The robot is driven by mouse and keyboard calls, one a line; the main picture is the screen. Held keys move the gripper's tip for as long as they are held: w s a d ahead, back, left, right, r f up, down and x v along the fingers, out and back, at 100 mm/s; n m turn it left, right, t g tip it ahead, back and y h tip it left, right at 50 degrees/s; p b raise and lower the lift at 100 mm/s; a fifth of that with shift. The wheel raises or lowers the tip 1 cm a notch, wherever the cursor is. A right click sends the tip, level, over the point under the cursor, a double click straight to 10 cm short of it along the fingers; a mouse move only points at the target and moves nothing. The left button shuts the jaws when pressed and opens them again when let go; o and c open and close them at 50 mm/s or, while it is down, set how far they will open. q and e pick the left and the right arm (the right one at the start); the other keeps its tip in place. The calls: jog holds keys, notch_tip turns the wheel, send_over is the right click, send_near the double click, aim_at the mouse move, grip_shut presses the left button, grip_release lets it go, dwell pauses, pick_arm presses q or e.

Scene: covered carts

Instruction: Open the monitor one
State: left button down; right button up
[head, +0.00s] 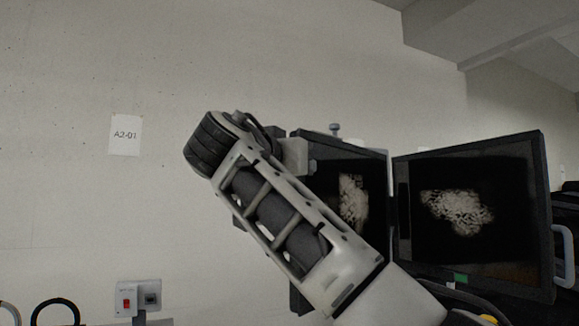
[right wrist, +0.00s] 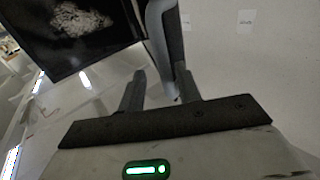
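Two dark monitor screens with pale speckled pictures stand side by side in the head view: a left screen (head: 322,172) partly behind my right arm, and a right screen (head: 512,180) angled to it. My right arm crosses in front of the left screen, and its gripper is largely hidden there. In the right wrist view my right gripper (right wrist: 160,88) has its two fingers apart. A grey curved bar (right wrist: 158,35) stands at the fingers, beside a dark screen (right wrist: 40,45); I cannot tell whether they touch it. My left gripper is not in view.
A pale wall with a paper label (head: 125,135) fills the left of the head view. A white box with a red switch (head: 138,298) is low on the left. A light handle (head: 564,255) and dark equipment are at the right edge.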

jog(key=b+v, duration=0.2)
jog(key=v, duration=1.4)
jog(key=shift+f, duration=0.15)
